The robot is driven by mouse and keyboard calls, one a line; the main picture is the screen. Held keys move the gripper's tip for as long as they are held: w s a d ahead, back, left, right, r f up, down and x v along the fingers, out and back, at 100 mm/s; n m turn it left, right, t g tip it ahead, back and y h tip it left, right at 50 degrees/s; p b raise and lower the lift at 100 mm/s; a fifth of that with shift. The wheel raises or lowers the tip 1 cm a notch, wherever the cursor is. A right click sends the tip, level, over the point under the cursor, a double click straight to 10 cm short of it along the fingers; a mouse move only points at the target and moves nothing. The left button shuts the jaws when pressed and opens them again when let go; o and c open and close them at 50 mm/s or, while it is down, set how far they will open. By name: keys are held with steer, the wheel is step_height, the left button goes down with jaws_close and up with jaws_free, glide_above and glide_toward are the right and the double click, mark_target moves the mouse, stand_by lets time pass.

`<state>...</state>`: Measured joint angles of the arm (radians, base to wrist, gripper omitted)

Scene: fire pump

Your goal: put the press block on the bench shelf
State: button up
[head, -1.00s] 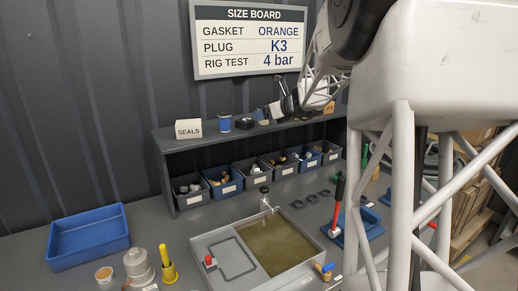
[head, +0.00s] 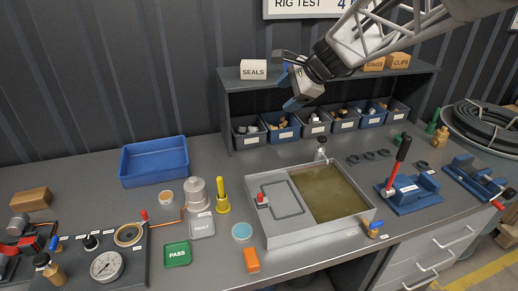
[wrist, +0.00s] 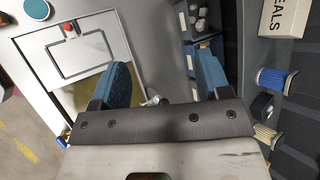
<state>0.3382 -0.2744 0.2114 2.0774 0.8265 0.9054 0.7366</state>
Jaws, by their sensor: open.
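The bench shelf (head: 234,83) is the grey raised shelf along the back of the bench, above a row of bins. My gripper (head: 287,92) hangs in front of the shelf's left part, near the SEALS block. Its two blue fingers are apart with nothing between them, as the wrist view also shows (wrist: 165,78). I cannot tell for certain which thing is the press block. A brown wooden block (head: 31,198) lies at the bench's far left, and a small orange block (head: 251,260) stands near the front edge. Both are well away from my gripper.
The SEALS block (head: 253,69) stands on the shelf's left end; the RINGS and CLIPS blocks stand to the right. The wrist view shows a blue-ended cylinder (wrist: 276,80) on the shelf. Below are a water basin (head: 330,193), a blue tray (head: 154,163) and a red-handled press (head: 405,190).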

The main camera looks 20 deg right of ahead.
steer(key=s+a+f+n+g+h, duration=0.1)
steer(key=s+a+f+n+h, duration=0.1)
steer(key=s+n, duration=0.3)
steer(key=s+a+f+n+g+h, duration=0.1)
steer(key=s+a+f+n, duration=0.3)
steer(key=s, duration=1)
steer(key=s+a+f+n+g+h, duration=0.1)
steer(key=s+a+f+n+h, duration=0.1)
steer(key=s+n, duration=0.6)
steer(key=shift+s+a+f+g+h, duration=0.4)
steer(key=shift+s+a+f, duration=0.15)
steer(key=shift+s+f, duration=0.2)
